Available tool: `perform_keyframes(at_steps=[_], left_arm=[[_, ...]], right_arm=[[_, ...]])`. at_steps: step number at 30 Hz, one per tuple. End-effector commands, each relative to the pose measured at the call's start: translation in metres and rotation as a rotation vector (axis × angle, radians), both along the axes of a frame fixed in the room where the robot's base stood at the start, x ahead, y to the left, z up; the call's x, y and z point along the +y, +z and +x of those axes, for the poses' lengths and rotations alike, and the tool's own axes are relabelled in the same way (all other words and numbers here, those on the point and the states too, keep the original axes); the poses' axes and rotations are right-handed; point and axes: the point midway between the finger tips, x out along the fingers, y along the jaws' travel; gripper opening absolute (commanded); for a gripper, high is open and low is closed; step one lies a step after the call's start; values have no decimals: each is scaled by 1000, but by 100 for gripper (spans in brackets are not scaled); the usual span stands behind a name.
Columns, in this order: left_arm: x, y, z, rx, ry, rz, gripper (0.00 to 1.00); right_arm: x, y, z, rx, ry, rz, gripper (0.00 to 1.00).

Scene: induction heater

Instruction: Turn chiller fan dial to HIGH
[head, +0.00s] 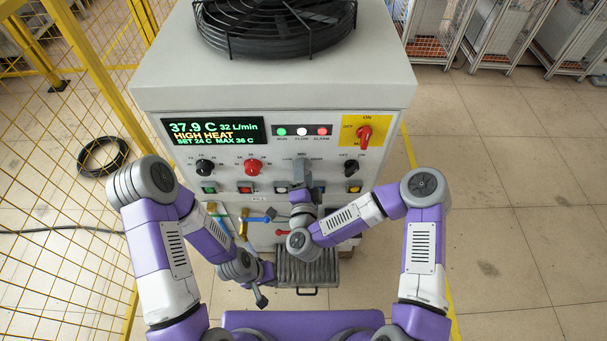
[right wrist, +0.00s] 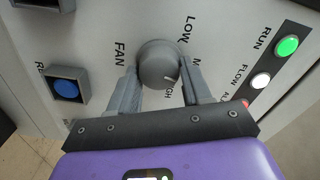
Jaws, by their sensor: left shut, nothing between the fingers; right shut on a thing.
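The grey chiller fan dial (right wrist: 158,62) shows in the right wrist view, with FAN, LOW and HIGH printed around it and the middle label partly covered. A small white mark on the knob lies on the side toward HIGH, which is partly hidden. My right gripper (right wrist: 160,80) is shut on the dial, one finger on each side. My left gripper (head: 261,299) is shut and empty, low in front of the chiller.
The chiller panel has a display (head: 213,131) reading 37.9 C and HIGH HEAT, a red dial (head: 253,167), black dials (head: 205,167) and a red switch on a yellow plate (head: 365,133). Coloured push buttons (head: 252,188) sit below. A yellow mesh fence (head: 60,170) stands left. Floor at right is clear.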

Motion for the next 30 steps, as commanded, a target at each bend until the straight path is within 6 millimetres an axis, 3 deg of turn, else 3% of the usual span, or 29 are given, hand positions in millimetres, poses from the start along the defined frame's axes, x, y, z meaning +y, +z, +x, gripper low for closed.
perform_keyframes(at_steps=[18, 30], left_arm=[[0, -16, 0, 0, 0, 0, 0], [0, -21, 0, 0, 0, 0, 0]], right_arm=[[0, -4, 0, 0, 0, 580, 18], [0, -4, 0, 0, 1, 834, 18]])
